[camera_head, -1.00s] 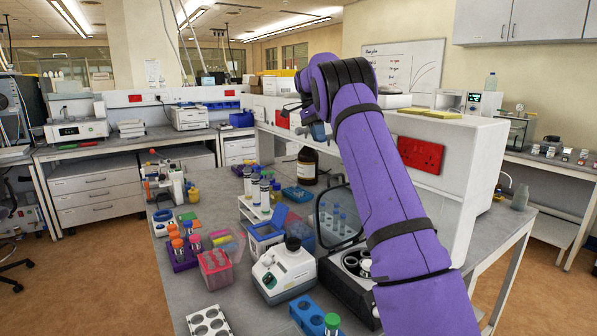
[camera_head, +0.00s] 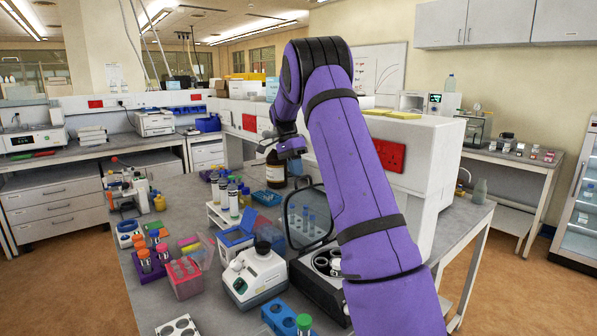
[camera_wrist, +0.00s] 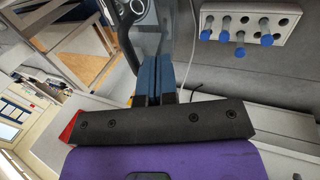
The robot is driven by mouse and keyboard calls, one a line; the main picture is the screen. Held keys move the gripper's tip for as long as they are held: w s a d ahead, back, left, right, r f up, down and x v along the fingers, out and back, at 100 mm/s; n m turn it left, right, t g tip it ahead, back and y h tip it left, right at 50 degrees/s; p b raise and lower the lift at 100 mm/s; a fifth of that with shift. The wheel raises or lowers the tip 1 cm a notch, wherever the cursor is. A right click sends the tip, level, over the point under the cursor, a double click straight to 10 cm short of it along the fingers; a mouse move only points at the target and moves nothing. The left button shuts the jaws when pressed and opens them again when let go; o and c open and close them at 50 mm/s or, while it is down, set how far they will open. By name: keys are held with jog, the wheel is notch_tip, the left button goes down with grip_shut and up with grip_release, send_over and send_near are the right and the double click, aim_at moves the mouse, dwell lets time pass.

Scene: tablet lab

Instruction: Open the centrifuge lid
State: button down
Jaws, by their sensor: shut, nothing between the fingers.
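The centrifuge (camera_head: 314,287) is a dark box on the bench, with its round rotor showing beside my arm. Its see-through, black-rimmed lid (camera_head: 298,237) stands raised, nearly upright, at the back of the body. My arm hides the right side of the centrifuge. My gripper (camera_head: 291,152) is above and behind the lid, pointing down. In the wrist view its blue fingers (camera_wrist: 157,72) are together with nothing between them. A curved black rim (camera_wrist: 124,42), probably the lid's, passes left of the fingers; whether they touch cannot be told.
A white rack (camera_wrist: 255,25) with blue-capped tubes is near the gripper in the wrist view. A brown bottle (camera_head: 275,172) stands behind. A white instrument (camera_head: 254,275), a blue box (camera_head: 235,238) and tube racks crowd the left. A white shelf unit (camera_head: 425,170) stands right.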

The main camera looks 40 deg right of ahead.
aim_at(308, 187)
jog(key=shift+s, duration=0.65)
jog(key=shift+s+a+r+t, duration=0.15)
jog(key=shift+s+t, duration=0.25)
jog(key=shift+s, duration=0.4)
jog(key=shift+s+r+t, duration=0.2)
jog(key=shift+s+t, duration=0.2)
jog(key=shift+s, duration=0.4)
jog(key=shift+s+a+r+t, duration=0.15)
jog(key=shift+s+t, duration=0.25)
jog(key=shift+s, duration=0.4)
jog(key=shift+d, duration=0.1)
